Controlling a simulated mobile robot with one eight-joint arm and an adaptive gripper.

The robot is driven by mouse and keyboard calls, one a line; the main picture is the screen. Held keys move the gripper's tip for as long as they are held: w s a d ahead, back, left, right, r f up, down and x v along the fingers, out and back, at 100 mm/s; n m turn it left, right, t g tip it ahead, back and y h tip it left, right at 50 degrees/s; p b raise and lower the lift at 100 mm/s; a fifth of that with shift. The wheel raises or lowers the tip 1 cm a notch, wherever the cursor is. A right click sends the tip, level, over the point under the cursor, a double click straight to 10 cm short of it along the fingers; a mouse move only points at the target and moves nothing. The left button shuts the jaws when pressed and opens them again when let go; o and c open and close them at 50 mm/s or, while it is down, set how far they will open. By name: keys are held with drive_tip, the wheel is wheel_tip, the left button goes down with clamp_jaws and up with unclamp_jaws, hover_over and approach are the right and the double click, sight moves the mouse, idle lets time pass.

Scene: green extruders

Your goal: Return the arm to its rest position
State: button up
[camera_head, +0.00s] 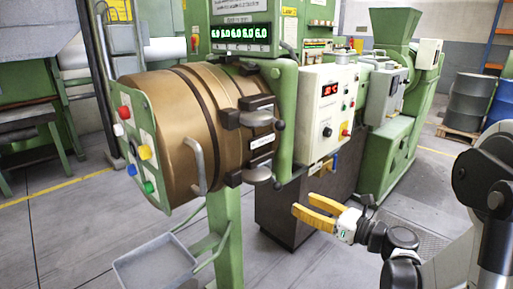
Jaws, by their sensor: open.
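My gripper (310,211) has yellow fingers and sits at the lower right of the middle in the head view. Its fingers are spread apart, point left and hold nothing. It is in front of the dark base of the green extruder, clear of the brown-gold drum (190,130) to its left. My arm reaches in from the right edge, with dark grey joints bent behind the gripper. Part of the arm is cut off by the picture's right edge.
A green post (226,235) and a grey tray (155,265) stand left of my gripper. A control box (328,112) with a red display is above it. Grey floor is open at lower left.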

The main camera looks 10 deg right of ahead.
drive_tip(key=s+a+n+g+h, duration=0.35)
drive_tip(key=s+a+n, duration=0.2)
drive_tip(key=n, duration=0.25)
drive_tip(key=s+d+f+n+g+h, duration=0.1)
drive_tip(key=s+n+h, duration=0.3)
drive_tip(key=s+n, duration=0.5)
drive_tip(key=s+d+n+g+h, duration=0.1)
drive_tip(key=s+d+n+h, duration=0.2)
drive_tip(key=s+n, duration=0.6)
drive_tip(key=n, duration=0.3)
drive_tip(key=shift+f+g+h, duration=0.35)
drive_tip(key=shift+d, duration=0.1)
